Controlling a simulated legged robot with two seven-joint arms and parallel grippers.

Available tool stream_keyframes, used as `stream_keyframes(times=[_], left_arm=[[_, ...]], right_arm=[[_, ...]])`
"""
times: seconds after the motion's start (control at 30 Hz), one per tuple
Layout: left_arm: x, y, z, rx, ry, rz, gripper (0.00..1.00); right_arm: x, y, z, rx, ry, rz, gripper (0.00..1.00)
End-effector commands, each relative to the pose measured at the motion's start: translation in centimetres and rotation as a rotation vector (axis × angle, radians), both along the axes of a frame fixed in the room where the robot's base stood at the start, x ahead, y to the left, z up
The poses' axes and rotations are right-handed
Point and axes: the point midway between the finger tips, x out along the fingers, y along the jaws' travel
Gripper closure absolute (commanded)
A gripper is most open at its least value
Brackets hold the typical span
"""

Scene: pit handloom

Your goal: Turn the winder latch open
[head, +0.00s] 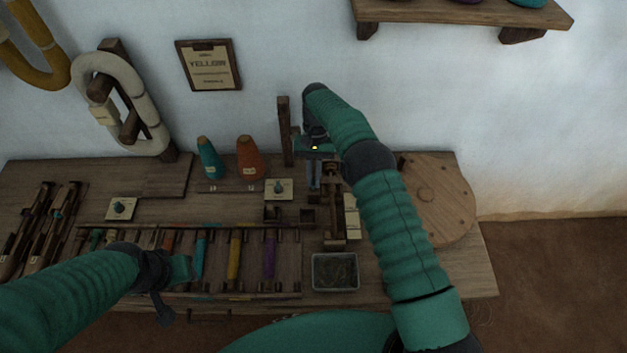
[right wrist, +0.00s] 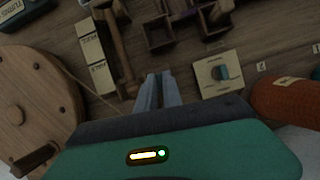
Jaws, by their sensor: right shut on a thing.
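My right gripper (head: 314,182) reaches down over the bench beside the wooden winder frame (head: 334,215). In the right wrist view its two grey fingers (right wrist: 160,88) are close together, shut on a small part that is mostly hidden between them. This appears to be the winder latch; its angle cannot be made out. The winder's wooden bar (right wrist: 121,55) shows just left of the fingers there. My left gripper (head: 175,278) is low over the front of the bench, near the bobbin rack; its fingers are not clear.
A cream plate with a teal knob (head: 279,189) lies left of the right gripper. Teal (head: 208,160) and orange (head: 249,160) cones stand behind it. A metal tray (head: 335,272) sits at the front, a round wooden disc (head: 436,200) at right. Coloured bobbins (head: 234,255) lie in the rack.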

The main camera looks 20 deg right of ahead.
Motion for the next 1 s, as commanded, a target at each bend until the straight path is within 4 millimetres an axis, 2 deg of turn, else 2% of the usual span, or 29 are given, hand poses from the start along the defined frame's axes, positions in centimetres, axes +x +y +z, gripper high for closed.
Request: stream_keyframes(times=[0.03, 0.3, 0.8, 0.83, 0.97, 1.0], left_arm=[[0.0, 0.0, -0.3, 0.0, 0.0, 0.0, 0.64], [0.0, 0.0, -0.66, 0.0, 0.0, 0.0, 0.64], [-0.01, 0.0, -0.67, 0.0, 0.0, 0.0, 0.64], [-0.01, 0.0, -0.67, 0.0, 0.0, 0.0, 0.64], [0.0, 0.0, -0.67, 0.0, 0.0, 0.0, 0.64], [0.0, 0.0, -0.67, 0.0, 0.0, 0.0, 0.64]], right_arm=[[0.48, -0.3, -0.07, -0.008, -0.017, 0.02, 1.0], [0.52, -0.21, 0.11, -0.007, -0.018, 0.104, 1.0], [0.51, -0.11, 0.27, -0.006, -0.018, 0.12, 1.0], [0.51, -0.1, 0.27, -0.006, -0.019, 0.12, 0.86], [0.38, -0.02, 0.22, -0.004, -0.014, 0.12, 0.69], [0.34, 0.0, 0.2, -0.004, -0.013, 0.12, 0.68]])
